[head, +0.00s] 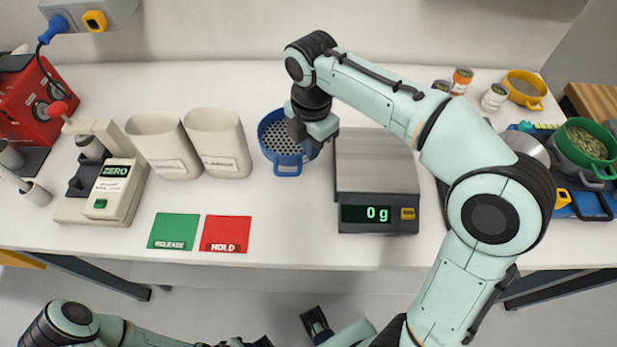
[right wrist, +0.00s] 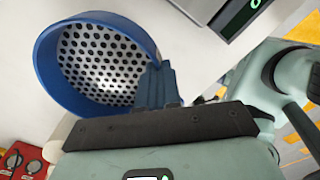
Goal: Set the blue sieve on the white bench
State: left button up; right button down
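The blue sieve (head: 273,132) is a round pan with a perforated bottom and a loop handle, at the middle of the white bench (head: 300,220), left of the scale. It also shows in the right wrist view (right wrist: 68,98). My right gripper (head: 308,142) is at the sieve's right side, and its fingers (right wrist: 163,85) are closed together over the rim. I cannot tell whether the sieve rests on the bench or hangs just above it. My left arm shows at the bottom left; its finger state cannot be made out.
The scale (head: 376,190) reads 0 g. Two cream bins (head: 217,143), green (head: 172,230) and red (head: 226,233) cards and a ZERO device (head: 112,190) are left. Right are small jars (head: 461,80), a yellow cup (head: 525,88) and a green sieve (head: 590,130) in a pot. The front middle bench is clear.

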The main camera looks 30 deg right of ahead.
notch_tip(320, 180, down, 12)
jog(key=shift+w+r+b, duration=0.15)
jog(key=shift+r+b, duration=0.05)
jog(key=shift+b, duration=0.7)
jog(key=shift+f, duration=0.1)
jog(key=c, duration=1.3)
grip_release()
jog(key=shift+c, duration=0.2)
notch_tip(320, 180, up, 12)
jog(key=shift+r+p, duration=0.15)
jog(key=shift+p, duration=1.05)
